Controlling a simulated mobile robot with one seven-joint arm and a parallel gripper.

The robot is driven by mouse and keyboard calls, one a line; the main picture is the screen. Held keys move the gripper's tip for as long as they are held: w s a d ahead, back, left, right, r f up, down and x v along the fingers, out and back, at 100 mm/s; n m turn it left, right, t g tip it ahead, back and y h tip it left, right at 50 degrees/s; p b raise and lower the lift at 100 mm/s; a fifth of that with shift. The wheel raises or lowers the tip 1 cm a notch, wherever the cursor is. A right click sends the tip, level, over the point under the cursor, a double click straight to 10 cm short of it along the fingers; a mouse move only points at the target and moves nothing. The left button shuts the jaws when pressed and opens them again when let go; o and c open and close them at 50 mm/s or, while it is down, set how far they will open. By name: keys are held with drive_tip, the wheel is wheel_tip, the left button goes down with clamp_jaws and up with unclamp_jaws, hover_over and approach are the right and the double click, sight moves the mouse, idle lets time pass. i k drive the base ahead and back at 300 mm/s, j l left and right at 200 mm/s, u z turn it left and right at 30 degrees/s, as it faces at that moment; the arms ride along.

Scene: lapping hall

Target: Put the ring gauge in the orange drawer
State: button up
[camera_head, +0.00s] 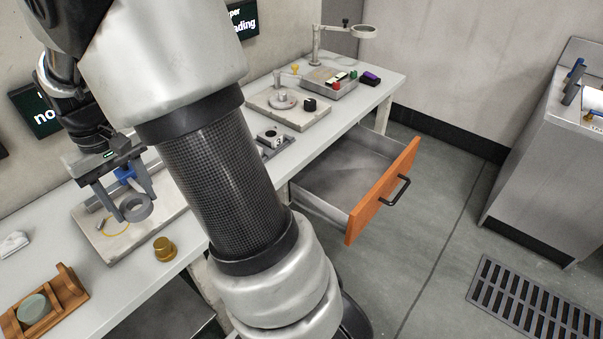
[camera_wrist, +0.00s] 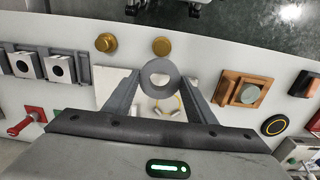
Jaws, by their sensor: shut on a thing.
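The ring gauge is a grey ring (camera_head: 136,207) with an open centre. It is between the fingertips of my gripper (camera_head: 122,208), above the pale plate on the bench at the left. In the wrist view the ring gauge (camera_wrist: 160,68) is between the two dark fingers of my gripper (camera_wrist: 160,85), which is shut on it. The orange drawer (camera_head: 384,190) stands pulled open under the bench, right of my arm.
On the bench (camera_head: 215,240) are a brass knob (camera_head: 164,249), a wooden holder with a round green piece (camera_head: 34,309), and a tray with red and green parts (camera_head: 328,84). A grey cabinet (camera_head: 540,170) stands right. Floor between drawer and cabinet is clear.

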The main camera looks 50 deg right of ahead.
sight(342, 193)
drive_tip(key=k+l+z, duration=0.1)
drive_tip(key=k+z, duration=0.4)
drive_tip(key=l+z, duration=0.15)
drive_tip(key=z, duration=0.25)
drive_tip(key=l+z, duration=0.1)
drive_tip(key=z, duration=0.3)
drive_tip(key=i+z, duration=0.15)
drive_tip(key=z, duration=0.3)
drive_tip(key=i+l, duration=0.5)
